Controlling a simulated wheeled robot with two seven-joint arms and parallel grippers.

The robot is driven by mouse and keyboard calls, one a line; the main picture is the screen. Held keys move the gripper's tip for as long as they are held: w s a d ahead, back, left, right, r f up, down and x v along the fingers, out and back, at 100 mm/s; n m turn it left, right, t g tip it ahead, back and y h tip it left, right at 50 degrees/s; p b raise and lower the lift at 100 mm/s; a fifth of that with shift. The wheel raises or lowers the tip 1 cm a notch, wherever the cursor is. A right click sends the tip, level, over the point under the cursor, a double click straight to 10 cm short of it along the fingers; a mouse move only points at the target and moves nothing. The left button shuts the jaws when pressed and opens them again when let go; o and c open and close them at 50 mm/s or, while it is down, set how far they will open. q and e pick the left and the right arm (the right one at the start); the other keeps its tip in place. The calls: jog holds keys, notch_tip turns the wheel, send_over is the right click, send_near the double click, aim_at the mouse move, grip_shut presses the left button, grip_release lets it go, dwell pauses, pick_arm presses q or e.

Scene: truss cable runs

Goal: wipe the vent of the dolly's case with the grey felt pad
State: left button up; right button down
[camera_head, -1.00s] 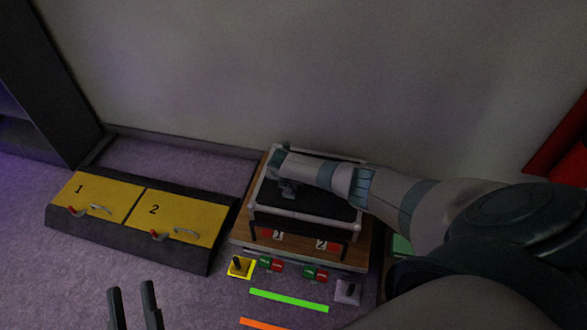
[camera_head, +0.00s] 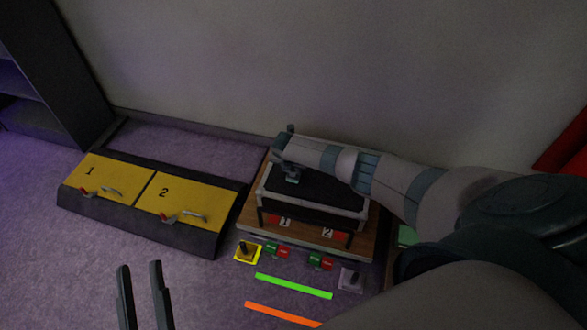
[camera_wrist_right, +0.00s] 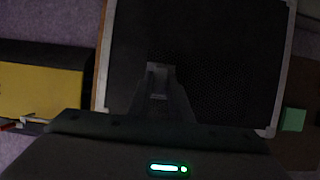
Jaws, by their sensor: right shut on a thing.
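The dolly's case (camera_head: 318,186) has a black top with pale grey edges and stands on a wooden-topped dolly (camera_head: 251,216). My right gripper (camera_head: 292,179) reaches down over the left part of the case's top, and its arm covers the back right of the case. In the right wrist view its fingers (camera_wrist_right: 158,80) are closed together, pointing at the black top (camera_wrist_right: 210,60). The grey felt pad is not clearly distinguishable; a small grey piece shows at the fingertips. Whether it touches the top I cannot tell. My left gripper (camera_head: 142,290) is open and empty, low at the left.
Left of the dolly is a dark box with yellow lids 1 (camera_head: 104,175) and 2 (camera_head: 176,200). In front lie a yellow switch (camera_head: 247,252), a grey switch (camera_head: 350,279), a green strip (camera_head: 293,286) and an orange strip (camera_head: 283,314). A wall stands behind.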

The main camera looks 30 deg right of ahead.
jog(key=shift+r+p, duration=1.55)
jog(key=shift+r, duration=0.45)
jog(key=shift+r+p, duration=1.5)
